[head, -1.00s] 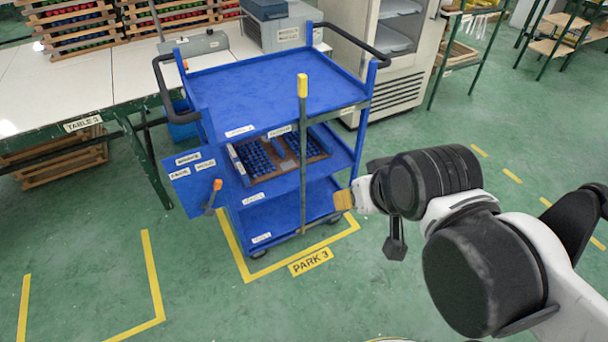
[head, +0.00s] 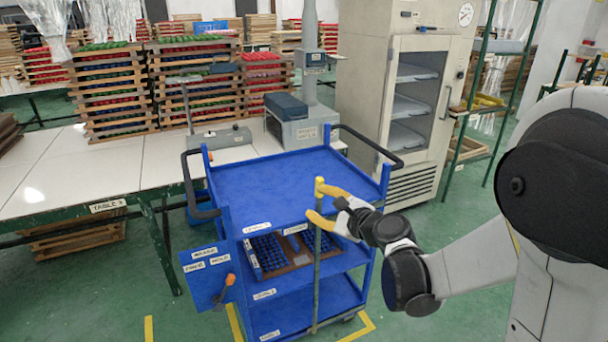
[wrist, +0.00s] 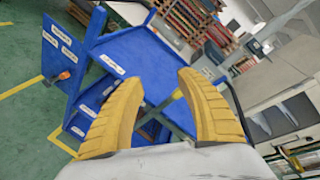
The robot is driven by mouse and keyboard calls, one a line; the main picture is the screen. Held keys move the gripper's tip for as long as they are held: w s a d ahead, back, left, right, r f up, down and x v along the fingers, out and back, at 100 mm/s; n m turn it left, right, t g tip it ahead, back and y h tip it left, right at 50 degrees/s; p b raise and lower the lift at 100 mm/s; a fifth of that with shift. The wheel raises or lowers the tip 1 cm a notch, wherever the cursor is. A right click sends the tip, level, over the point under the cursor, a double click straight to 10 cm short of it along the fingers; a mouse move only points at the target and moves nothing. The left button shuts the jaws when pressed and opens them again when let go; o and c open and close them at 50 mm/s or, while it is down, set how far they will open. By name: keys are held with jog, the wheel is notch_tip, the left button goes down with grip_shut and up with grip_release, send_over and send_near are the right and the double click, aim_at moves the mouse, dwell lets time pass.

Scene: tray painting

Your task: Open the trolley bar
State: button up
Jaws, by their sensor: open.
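The trolley bar (head: 317,270) is a thin upright grey-green bar with a yellow top, standing across the front of the blue trolley (head: 270,183). My gripper (head: 316,202) is open at the upper part of the bar, just below its yellow top. Its two yellow fingers point left in the head view, one higher and one lower. In the wrist view the bar (wrist: 179,127) shows between the spread fingers, its lower part hidden by the gripper body. I cannot tell whether a finger touches it.
A tray of blue pieces (head: 283,252) lies on the trolley's middle shelf behind the bar. A blue side panel with an orange handle (head: 229,281) hangs at the trolley's left. A white table (head: 100,168) stands left, a glass-door cabinet (head: 419,100) behind right.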

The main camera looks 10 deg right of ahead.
aim_at(320, 198)
jog(key=w+d+f+m+t+h+p, duration=0.15)
jog(key=w+d+f+m+t, duration=0.35)
jog(key=m, duration=0.7)
jog(key=shift+g, duration=0.7)
jog(key=x, duration=0.3)
jog(key=d+b+x, duration=0.1)
jog(key=x, duration=0.2)
jog(key=b+x, duration=0.1)
jog(key=x, duration=0.3)
jog(key=shift+w+d+f, duration=0.15)
jog(key=shift+d+f, duration=0.05)
jog(key=shift+f, duration=0.05)
jog(key=shift+w+a+r, duration=0.1)
jog(key=shift+w, duration=0.35)
grip_shut()
